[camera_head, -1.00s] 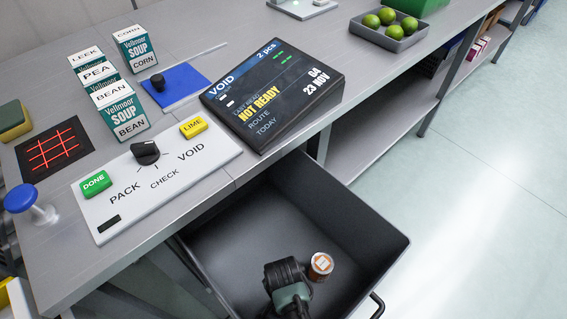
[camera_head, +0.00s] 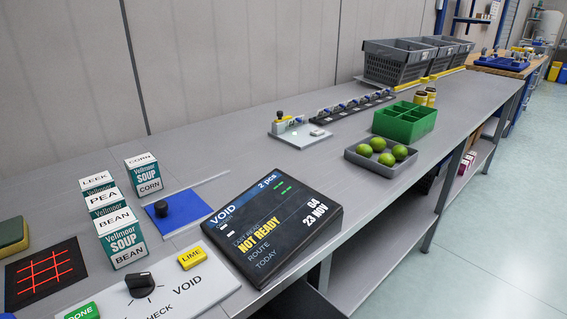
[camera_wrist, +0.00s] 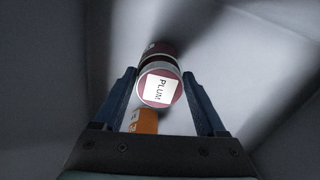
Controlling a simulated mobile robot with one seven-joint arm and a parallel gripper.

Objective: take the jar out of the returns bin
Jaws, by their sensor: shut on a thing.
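In the wrist view, my gripper (camera_wrist: 159,76) is shut on a jar (camera_wrist: 158,88) with a pale-rimmed purple lid marked PLUM. The jar lies between the two blue fingers, lid toward the camera. An orange object (camera_wrist: 146,122) shows just below it, partly hidden by the jar and the gripper body. Smooth grey surfaces surround them, which look like the inside of the returns bin (camera_wrist: 60,60). In the head view, only a dark edge of the bin (camera_head: 305,303) shows at the bottom; my gripper is out of that view.
The tilted VOID display (camera_head: 270,225) stands at the counter's front edge above the bin. Soup boxes (camera_head: 122,238), a grey tray of limes (camera_head: 365,163), a green divided box (camera_head: 405,122) and small jars (camera_head: 425,97) stand on the counter. Grey crates (camera_head: 405,65) are farther back.

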